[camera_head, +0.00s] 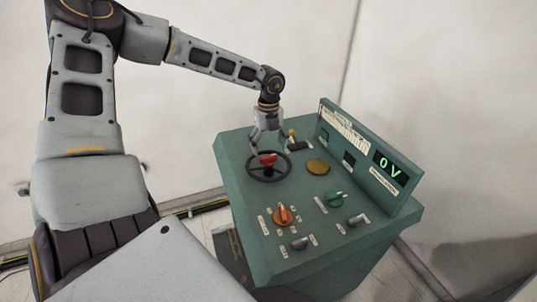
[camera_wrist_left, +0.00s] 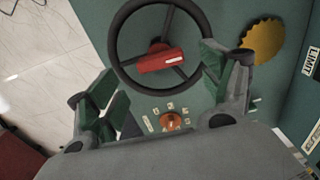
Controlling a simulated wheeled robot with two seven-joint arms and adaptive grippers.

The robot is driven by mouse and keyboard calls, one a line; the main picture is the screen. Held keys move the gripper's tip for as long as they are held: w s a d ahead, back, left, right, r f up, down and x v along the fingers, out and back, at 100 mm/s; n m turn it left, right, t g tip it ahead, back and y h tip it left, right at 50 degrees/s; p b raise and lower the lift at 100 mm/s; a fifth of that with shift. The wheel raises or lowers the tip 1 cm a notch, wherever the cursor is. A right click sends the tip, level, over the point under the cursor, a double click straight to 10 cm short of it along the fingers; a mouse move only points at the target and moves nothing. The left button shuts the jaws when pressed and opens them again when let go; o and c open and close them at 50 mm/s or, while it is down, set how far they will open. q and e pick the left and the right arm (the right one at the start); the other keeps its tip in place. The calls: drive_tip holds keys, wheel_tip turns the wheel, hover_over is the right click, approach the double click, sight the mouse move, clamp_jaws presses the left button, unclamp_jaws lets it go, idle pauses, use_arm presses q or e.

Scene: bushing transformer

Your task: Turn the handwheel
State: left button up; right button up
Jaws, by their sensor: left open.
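The handwheel (camera_head: 269,167) is a dark ring with spokes and a red hub grip, on top of a green control console (camera_head: 238,160). In the left wrist view the handwheel (camera_wrist_left: 121,62) fills the upper middle, with its red grip (camera_wrist_left: 160,61) at the centre. My left gripper (camera_head: 268,143) is over the far side of the wheel. My right gripper is not in view.
An orange knob (camera_head: 283,215), a green knob (camera_head: 335,199), grey switches and a yellow disc (camera_head: 317,167) sit on the console top near the wheel. An upright panel with a green "0V" display (camera_head: 390,168) rises along the right edge. White walls stand behind.

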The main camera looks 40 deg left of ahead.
sight(268, 156)
use_arm(q)
drive_tip(key=shift+f, duration=2.05)
drive_tip(key=shift+f+p, duration=0.25)
drive_tip(key=shift+p, duration=0.05)
drive_tip(key=shift+c, duration=0.3)
drive_tip(key=c, duration=1.2)
drive_tip(key=shift+c, duration=0.9)
